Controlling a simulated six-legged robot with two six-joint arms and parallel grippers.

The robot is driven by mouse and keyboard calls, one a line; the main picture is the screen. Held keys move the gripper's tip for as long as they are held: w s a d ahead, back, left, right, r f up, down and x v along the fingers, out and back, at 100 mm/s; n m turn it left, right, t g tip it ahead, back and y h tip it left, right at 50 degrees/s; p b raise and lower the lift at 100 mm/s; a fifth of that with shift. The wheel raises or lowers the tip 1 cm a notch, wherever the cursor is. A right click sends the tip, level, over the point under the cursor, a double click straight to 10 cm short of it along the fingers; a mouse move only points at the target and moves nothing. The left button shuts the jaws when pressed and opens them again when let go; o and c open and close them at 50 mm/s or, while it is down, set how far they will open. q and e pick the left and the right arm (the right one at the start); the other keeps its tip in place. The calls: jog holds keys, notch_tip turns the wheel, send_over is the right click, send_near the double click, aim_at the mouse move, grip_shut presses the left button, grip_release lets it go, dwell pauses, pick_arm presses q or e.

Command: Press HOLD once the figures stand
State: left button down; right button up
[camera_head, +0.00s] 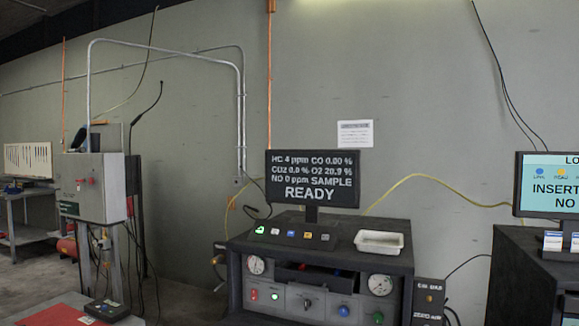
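A black screen (312,179) stands on the dark analyser bench (235,243). It reads HC 4 ppm, CO 0.00 %, CO2 0.0 %, O2 20.9 %, NO 0 ppm, SAMPLE, READY. A row of several small square keys (291,234) lies on the bench top below the screen, the leftmost one green. Their markings are too small to read, so I cannot tell which is HOLD. Neither of my grippers is in view.
A white tray (379,242) lies right of the keys. The bench front has gauges (380,285), lamps and a knob. A small box (428,301) stands beside it. Another screen (547,185) is at far right, a grey cabinet (92,187) at left. A black pendant (107,310) lies at lower left.

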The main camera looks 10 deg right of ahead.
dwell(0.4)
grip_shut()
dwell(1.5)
